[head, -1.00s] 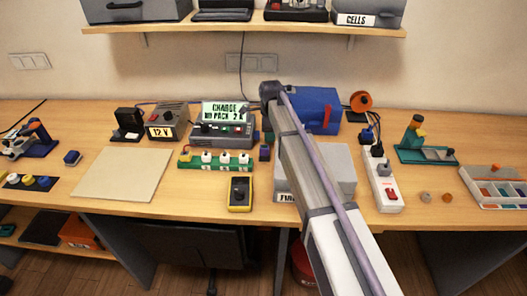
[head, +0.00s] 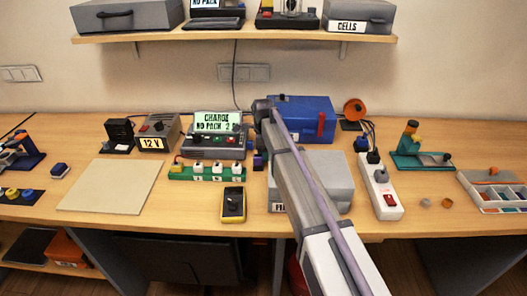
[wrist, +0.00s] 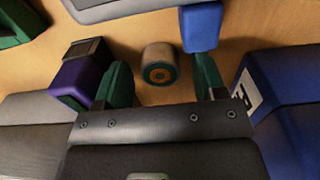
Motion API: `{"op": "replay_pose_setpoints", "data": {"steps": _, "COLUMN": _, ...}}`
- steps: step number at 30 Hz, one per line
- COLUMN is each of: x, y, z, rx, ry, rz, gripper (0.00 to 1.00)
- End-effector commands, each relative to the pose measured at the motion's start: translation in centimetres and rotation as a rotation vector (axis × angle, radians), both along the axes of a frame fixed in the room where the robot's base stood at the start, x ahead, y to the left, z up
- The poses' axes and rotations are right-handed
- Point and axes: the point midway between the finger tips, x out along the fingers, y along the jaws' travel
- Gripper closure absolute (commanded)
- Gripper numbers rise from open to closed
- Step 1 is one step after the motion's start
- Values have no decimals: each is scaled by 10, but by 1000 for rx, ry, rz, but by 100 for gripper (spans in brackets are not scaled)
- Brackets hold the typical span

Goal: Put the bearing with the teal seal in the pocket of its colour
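In the wrist view a short, pale round bearing (wrist: 160,68) with a teal ring and an orange centre on its face sits on the wood, between and beyond my fingertips. My gripper (wrist: 163,82) is open, with a green-padded finger on each side and gaps to the bearing. In the head view my arm's wrist end hides the gripper and this bearing. The sorting tray (head: 480,203) is at the far right, partly cut off, with coloured pockets; which one is teal is hard to tell. Two other small round parts, one grey (head: 425,203) and one orange-brown (head: 446,203), lie left of it.
Near my fingers in the wrist view are a purple block (wrist: 78,80) at left, a blue block (wrist: 202,27) at right and a large blue box (wrist: 285,90) further right. A power strip (head: 380,190) stands between my arm and the tray.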

Motion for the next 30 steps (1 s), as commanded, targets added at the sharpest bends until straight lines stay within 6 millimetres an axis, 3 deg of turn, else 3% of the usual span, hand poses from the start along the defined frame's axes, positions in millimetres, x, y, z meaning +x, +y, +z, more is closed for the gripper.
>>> {"op": "replay_pose_setpoints", "data": {"steps": 8, "x": 0, "y": 0, "z": 7, "rx": 0, "ry": 0, "rz": 0, "gripper": 36}}
{"op": "replay_pose_setpoints", "data": {"steps": 11, "x": 0, "y": 0, "z": 23, "rx": 0, "ry": 0, "rz": 0, "gripper": 36}}
{"op": "replay_pose_setpoints", "data": {"steps": 21, "x": 0, "y": 0, "z": 110, "rx": 0, "ry": 0, "rz": 0, "gripper": 36}}
{"op": "replay_pose_setpoints", "data": {"steps": 25, "x": 0, "y": 0, "z": 126, "rx": 0, "ry": 0, "rz": 0, "gripper": 36}}
{"op": "replay_pose_setpoints", "data": {"steps": 30, "x": -4, "y": -2, "z": 124, "rx": 0, "ry": 0, "rz": 12, "gripper": 36}}
